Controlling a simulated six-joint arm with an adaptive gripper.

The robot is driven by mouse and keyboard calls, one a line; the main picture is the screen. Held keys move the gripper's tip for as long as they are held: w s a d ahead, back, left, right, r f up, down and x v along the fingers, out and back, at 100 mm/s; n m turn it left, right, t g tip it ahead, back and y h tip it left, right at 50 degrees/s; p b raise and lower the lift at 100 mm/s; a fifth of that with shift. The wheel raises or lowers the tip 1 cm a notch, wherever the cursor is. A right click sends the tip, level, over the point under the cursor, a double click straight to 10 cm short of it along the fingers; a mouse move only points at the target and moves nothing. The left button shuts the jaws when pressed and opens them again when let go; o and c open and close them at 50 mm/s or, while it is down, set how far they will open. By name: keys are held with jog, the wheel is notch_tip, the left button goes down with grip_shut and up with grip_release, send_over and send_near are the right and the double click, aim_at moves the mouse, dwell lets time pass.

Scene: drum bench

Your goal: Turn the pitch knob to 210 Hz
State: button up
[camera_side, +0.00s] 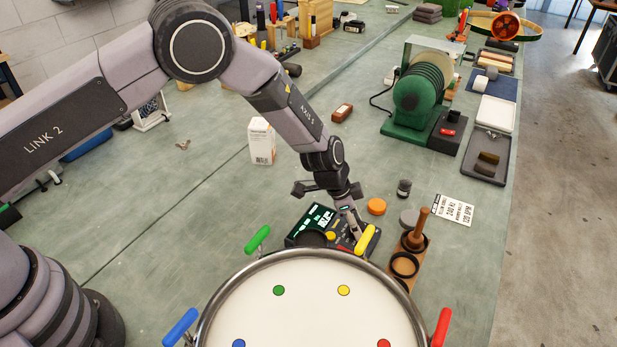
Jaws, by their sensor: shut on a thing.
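A dark tuner box (293,240) with a lit green display (319,216) lies on the bench just behind the drum. The display's digits are too small to read surely. My gripper (352,228) points down at the right part of the box, its fingers shut on what looks like the pitch knob there. The fingers hide the knob, so its setting cannot be seen. A yellow button (330,236) shows on the box, left of the fingers. A red patch shows near its front edge.
The white drum (310,310) fills the front, its yellow peg (366,239) close to my gripper and its green peg (257,238) further left. A wooden holder with a mallet (418,228), an orange puck (376,206) and a printed card (454,210) stand right.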

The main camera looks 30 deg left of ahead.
jog(key=shift+c, duration=0.4)
jog(key=shift+s+a+n+t+y, duration=0.1)
jog(key=shift+n+t+y, duration=0.25)
jog(key=shift+n, duration=0.75)
jog(key=shift+n+t+y, duration=0.25)
jog(key=shift+n+y, duration=0.1)
jog(key=shift+n, duration=0.75)
jog(key=o, duration=1.1)
jog(key=shift+o, duration=0.2)
jog(key=shift+r, duration=0.1)
jog(key=shift+r, duration=0.35)
jog(key=v, duration=1.1)
jog(key=shift+s+a, duration=0.1)
jog(key=shift+a, duration=0.05)
